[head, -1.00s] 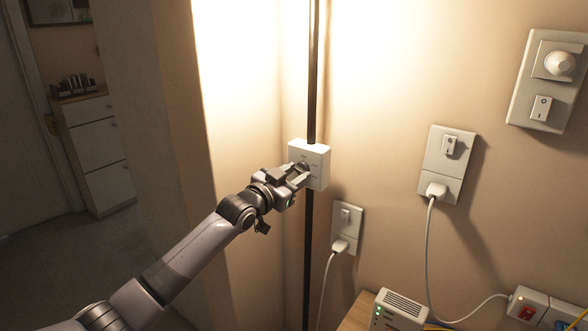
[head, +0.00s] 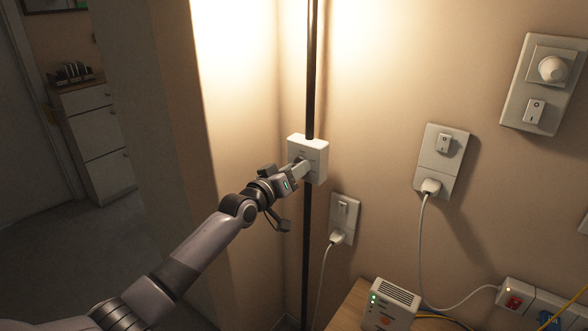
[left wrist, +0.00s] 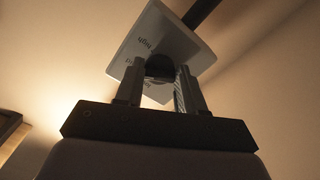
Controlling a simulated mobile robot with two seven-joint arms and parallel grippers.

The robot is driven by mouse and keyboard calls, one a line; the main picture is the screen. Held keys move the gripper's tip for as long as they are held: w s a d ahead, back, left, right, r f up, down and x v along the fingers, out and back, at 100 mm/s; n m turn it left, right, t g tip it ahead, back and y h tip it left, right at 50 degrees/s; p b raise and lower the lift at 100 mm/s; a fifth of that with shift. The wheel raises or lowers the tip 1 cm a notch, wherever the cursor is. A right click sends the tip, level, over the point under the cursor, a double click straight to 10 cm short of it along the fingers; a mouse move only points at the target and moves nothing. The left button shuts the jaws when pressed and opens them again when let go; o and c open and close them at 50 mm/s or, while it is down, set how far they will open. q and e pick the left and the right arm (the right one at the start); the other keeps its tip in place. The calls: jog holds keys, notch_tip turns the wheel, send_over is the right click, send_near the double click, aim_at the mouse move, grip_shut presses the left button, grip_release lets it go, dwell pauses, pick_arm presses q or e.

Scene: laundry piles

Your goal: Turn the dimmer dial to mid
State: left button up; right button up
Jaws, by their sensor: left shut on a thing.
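The white dimmer box (head: 316,147) is mounted on a black lamp pole in the corner. In the left wrist view the box (left wrist: 150,42) shows printed labels, one reading like "High". A dark round dimmer dial (left wrist: 160,66) sits on its face, between the fingers. My left gripper (head: 301,168) reaches the box from the lower left and is shut on the dial; the fingers also show in the left wrist view (left wrist: 158,90). The dial's pointer mark is hidden, so I cannot read its exact setting. My right gripper is not in view.
A wall plate with a white knob and switch (head: 535,116) is at the upper right. Two switched sockets (head: 441,150) (head: 343,208) have plugged cables. A white router (head: 395,296) and a power strip (head: 515,290) are below. The black pole (head: 313,70) runs past my gripper.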

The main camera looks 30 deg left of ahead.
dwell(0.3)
pick_arm(q)
jog(key=o, duration=1)
jog(key=shift+o, duration=0.2)
jog(key=s+a, duration=0.1)
jog(key=s, duration=0.6)
jog(key=shift+p, duration=0.35)
